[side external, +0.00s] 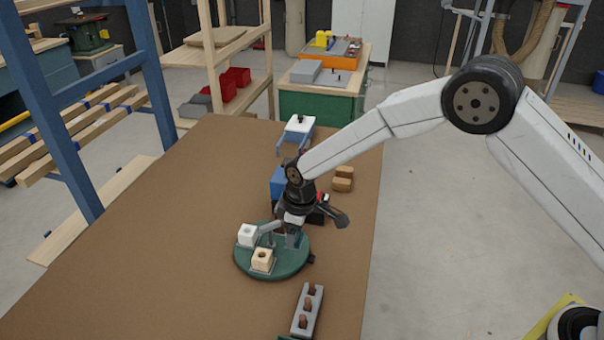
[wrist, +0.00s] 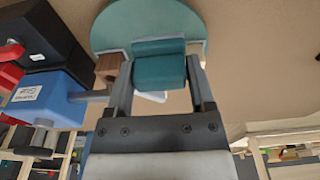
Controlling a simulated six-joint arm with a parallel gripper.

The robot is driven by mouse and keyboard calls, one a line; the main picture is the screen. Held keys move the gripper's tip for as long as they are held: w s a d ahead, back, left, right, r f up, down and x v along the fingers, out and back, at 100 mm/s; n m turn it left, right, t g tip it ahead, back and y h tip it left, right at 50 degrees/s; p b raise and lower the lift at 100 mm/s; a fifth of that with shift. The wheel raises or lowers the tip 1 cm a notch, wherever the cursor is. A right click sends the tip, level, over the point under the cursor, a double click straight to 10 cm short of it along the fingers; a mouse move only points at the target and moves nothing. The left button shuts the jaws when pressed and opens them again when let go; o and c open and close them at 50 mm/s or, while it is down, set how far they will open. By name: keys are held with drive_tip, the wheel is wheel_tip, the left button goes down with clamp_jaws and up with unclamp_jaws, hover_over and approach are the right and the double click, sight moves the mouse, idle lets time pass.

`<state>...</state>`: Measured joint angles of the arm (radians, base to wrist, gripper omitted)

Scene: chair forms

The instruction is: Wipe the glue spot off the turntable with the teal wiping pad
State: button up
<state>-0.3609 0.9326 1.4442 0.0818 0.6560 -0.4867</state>
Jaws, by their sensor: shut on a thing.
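The turntable is a round green disc (side external: 290,265) on the brown bench; it also shows in the wrist view (wrist: 115,22). A white block (side external: 247,235) and a pale wooden block with a hole (side external: 262,261) stand on its left and front parts. My gripper (side external: 281,234) is low over the turntable. In the wrist view, my gripper is shut on the teal wiping pad (wrist: 160,68), which sits between the two fingers with the disc behind it. I cannot tell whether the pad touches the disc. I cannot make out the glue spot in either view.
A grey rack with several brown pegs (side external: 307,308) lies in front of the turntable. Blue and black equipment (side external: 278,183) and wooden blocks (side external: 342,180) stand behind it. A white-topped blue stand (side external: 299,127) is at the far end. The bench's left side is clear.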

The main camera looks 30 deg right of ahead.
drive_tip(key=shift+r, duration=1.05)
